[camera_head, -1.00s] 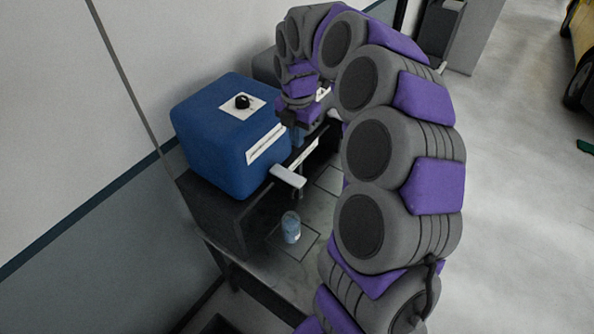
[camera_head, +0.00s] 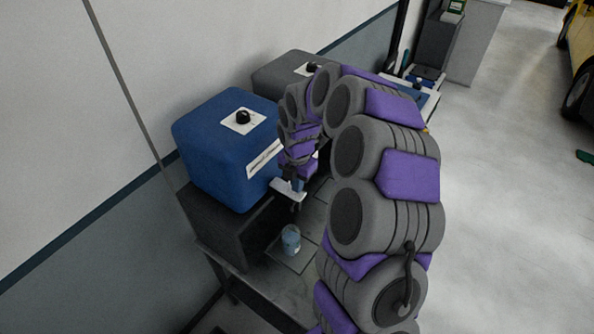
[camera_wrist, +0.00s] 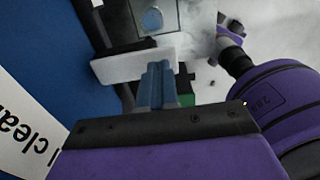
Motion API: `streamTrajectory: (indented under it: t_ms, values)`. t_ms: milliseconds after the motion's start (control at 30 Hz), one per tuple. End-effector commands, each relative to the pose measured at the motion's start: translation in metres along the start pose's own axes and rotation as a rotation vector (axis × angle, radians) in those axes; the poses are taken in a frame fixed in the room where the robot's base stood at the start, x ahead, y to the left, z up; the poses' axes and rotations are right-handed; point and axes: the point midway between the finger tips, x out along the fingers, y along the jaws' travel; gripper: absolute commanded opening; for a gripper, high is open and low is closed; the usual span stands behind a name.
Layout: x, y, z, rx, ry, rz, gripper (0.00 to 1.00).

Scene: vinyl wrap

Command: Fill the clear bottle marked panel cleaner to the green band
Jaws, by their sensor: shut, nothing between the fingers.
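A clear bottle (camera_head: 291,240) with bluish contents stands upright on the bench below the blue tank (camera_head: 205,160); its green band cannot be made out. The bottle also shows from above in the wrist view (camera_wrist: 152,20). A white tap lever (camera_head: 284,191) sticks out from the tank's front, above the bottle. It also shows as a white bar in the wrist view (camera_wrist: 125,66). My gripper (camera_wrist: 158,75) is shut and empty, its blue fingers at the lever's edge. I cannot tell whether they touch it. The tank's white label (camera_wrist: 25,135) shows partly, reading "l clea".
A grey tank (camera_head: 285,72) stands beyond the blue one, partly behind my arm. The tanks sit on a dark stand (camera_head: 222,228) against the wall. The open floor (camera_head: 500,200) lies to the right, with a yellow vehicle (camera_head: 580,65) far off.

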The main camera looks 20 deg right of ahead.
Motion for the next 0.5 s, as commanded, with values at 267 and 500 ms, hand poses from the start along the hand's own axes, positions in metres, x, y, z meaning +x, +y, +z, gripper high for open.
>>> streamTrajectory:
  t_ms: [267,500]
  values:
    - [0.0139,-0.0003,0.0002,0.002,0.001,0.0,0.0]
    - [0.0137,-0.0002,0.0001,0.001,0.001,0.0,0.0]
